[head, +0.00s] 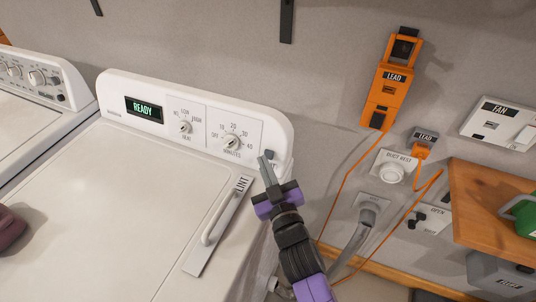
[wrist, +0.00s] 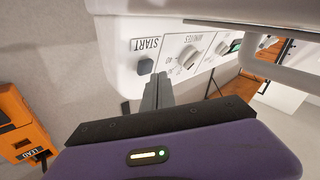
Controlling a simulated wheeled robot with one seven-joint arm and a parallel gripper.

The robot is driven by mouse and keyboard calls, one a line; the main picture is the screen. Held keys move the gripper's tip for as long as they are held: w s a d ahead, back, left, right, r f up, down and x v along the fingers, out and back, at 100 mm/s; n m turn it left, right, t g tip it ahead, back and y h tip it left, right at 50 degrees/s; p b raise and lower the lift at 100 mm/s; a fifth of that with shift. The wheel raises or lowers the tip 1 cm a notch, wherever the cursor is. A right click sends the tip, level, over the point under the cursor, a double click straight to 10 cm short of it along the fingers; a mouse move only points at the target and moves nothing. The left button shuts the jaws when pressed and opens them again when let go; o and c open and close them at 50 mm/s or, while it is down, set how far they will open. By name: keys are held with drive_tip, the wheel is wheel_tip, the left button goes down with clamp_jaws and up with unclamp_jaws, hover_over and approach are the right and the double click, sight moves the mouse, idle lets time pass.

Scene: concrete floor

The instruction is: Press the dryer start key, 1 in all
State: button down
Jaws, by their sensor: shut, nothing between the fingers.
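The white dryer (head: 150,190) has a control panel with a lit display (head: 144,109) reading READY. In the head view my gripper covers most of the key's area.
The heat knob (head: 184,127) and minutes knob (head: 231,142) sit left of my gripper. The lint handle (head: 215,220) lies on the dryer top. An orange lead box (head: 391,85) with a cord hangs on the wall at right, above a wooden shelf (head: 485,205).

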drive_tip(key=shift+w+d, duration=0.1)
drive_tip(key=shift+w, duration=0.2)
drive_tip(key=shift+w+d+f+p, duration=0.2)
drive_tip(key=shift+w+f+p, duration=0.05)
drive_tip(key=shift+w+p, duration=0.2)
idle(1.0)
drive_tip(key=shift+s+a+r+b, duration=0.15)
drive_tip(key=shift+s+b, duration=0.2)
drive_tip(key=shift+s, duration=0.1)
drive_tip(key=shift+s+a+r+b, duration=0.15)
drive_tip(key=shift+s+b, duration=0.15)
drive_tip(key=shift+s, duration=0.1)
drive_tip(key=shift+s, duration=0.1)
drive_tip(key=s+b, duration=0.1)
drive_tip(key=s+a+b, duration=0.1)
drive_tip(key=s+r+b, duration=0.1)
drive_tip(key=shift+s+a, duration=0.15)
drive_tip(key=shift+s+a+r, duration=0.2)
drive_tip(key=shift+s+r, duration=0.05)
drive_tip(key=shift+s, duration=0.25)
idle(0.4)
